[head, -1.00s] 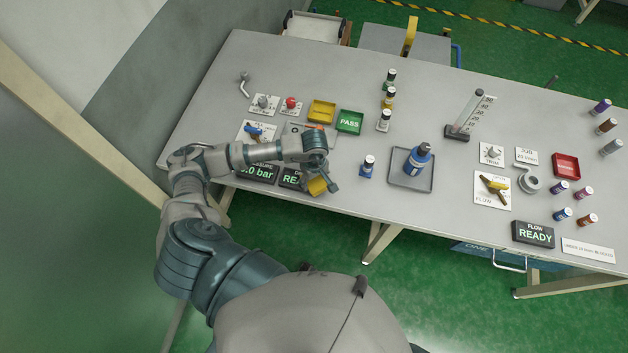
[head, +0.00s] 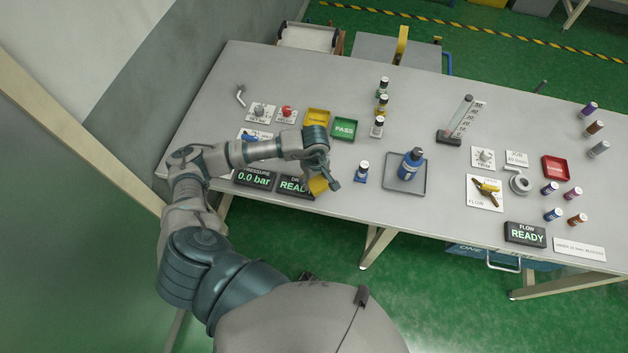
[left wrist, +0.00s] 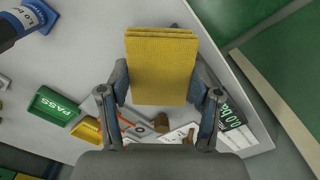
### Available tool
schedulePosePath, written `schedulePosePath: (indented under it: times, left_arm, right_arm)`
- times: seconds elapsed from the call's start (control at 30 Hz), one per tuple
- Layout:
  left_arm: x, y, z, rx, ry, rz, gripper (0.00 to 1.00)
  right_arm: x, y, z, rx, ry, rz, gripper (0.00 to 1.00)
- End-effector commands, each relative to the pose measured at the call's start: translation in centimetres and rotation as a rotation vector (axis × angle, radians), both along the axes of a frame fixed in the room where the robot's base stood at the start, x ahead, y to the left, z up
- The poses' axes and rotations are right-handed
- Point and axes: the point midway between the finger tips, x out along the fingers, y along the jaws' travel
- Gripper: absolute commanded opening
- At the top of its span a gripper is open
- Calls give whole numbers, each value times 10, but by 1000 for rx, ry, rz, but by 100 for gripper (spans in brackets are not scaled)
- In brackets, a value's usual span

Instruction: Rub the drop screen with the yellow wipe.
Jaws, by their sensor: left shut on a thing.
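The drop screen (head: 294,187) is a dark display near the table's front left edge, with green letters "READ" showing. Its right end is covered by my gripper and the wipe. The yellow wipe (head: 318,185) is a folded, layered pad. My left gripper (head: 326,178) is shut on it, over the right end of the screen; I cannot tell whether wipe and screen touch. In the left wrist view the wipe (left wrist: 160,68) sits between the two fingers (left wrist: 160,92). The drop screen is not clearly seen there. My right gripper is not in view.
The pressure screen (head: 254,179) stands left of the drop screen. A green PASS tray (head: 344,129) and a yellow tray (head: 316,118) lie behind my gripper.

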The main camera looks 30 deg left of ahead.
Motion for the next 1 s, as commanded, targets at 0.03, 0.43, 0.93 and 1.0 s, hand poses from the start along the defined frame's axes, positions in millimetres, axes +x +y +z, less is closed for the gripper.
schedulePosePath:
  times: [0.03, 0.43, 0.93, 1.0]
  left_arm:
    - [1, 2, 4, 0, -1, 2, 38]
    - [5, 9, 31, -1, 0, 13, 38]
    - [5, 8, 31, 0, 1, 14, 38]
    - [6, 8, 32, -2, 1, 6, 38]
  right_arm:
    - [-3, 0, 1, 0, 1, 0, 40]
    - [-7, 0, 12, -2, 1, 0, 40]
    - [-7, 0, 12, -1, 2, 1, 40]
    - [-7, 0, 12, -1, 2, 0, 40]
